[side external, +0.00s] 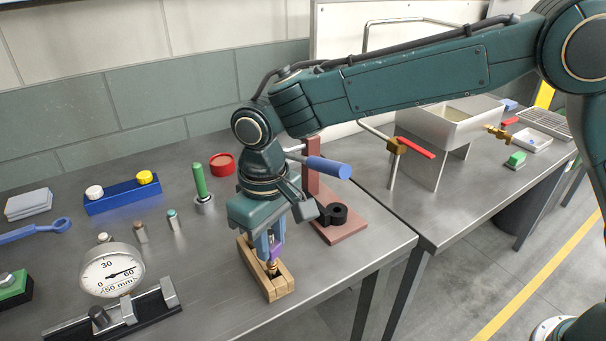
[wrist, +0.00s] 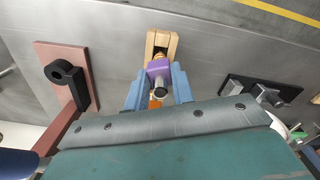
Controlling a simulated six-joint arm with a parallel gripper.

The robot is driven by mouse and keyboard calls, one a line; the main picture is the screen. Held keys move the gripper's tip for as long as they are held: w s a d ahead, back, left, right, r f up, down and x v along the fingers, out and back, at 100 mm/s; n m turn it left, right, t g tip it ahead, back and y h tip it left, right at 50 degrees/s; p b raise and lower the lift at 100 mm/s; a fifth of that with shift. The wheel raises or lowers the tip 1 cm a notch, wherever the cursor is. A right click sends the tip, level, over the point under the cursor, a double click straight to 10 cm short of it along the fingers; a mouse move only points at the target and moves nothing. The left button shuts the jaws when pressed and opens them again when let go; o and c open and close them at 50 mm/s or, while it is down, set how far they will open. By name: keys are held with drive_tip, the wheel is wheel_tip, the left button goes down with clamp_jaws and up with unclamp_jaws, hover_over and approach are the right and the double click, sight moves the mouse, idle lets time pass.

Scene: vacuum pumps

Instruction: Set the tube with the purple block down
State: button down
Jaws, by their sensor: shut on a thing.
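My gripper (side external: 268,243) points down over the wooden holder (side external: 284,286) near the table's front edge. Its blue fingers are shut on the purple block (side external: 276,253) of the tube. In the wrist view the purple block (wrist: 158,68) sits between the two fingertips (wrist: 159,84), with a grey, round tube end showing towards me. A brass part (side external: 272,267) shows below the block, at the holder's slot. The wooden holder (wrist: 151,43) lies just beyond the block in the wrist view. Whether the tube's lower end rests in the holder is hidden.
A reddish stand (side external: 335,229) with a black ring clamp and blue-handled lever is close on the right. A dial gauge (side external: 112,272) on a black base stands left. A green-topped post (side external: 200,182) and red cup (side external: 222,164) are behind. Table between gauge and holder is clear.

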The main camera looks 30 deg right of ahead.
drive_tip(key=shift+f, duration=0.5)
idle(0.6)
drive_tip(key=c, duration=1.1)
unclamp_jaws()
wheel_tip(320, 180, up, 14)
drive_tip(key=shift+f, duration=0.1)
clamp_jaws()
idle(0.5)
drive_tip(key=shift+d, duration=0.1)
idle(0.8)
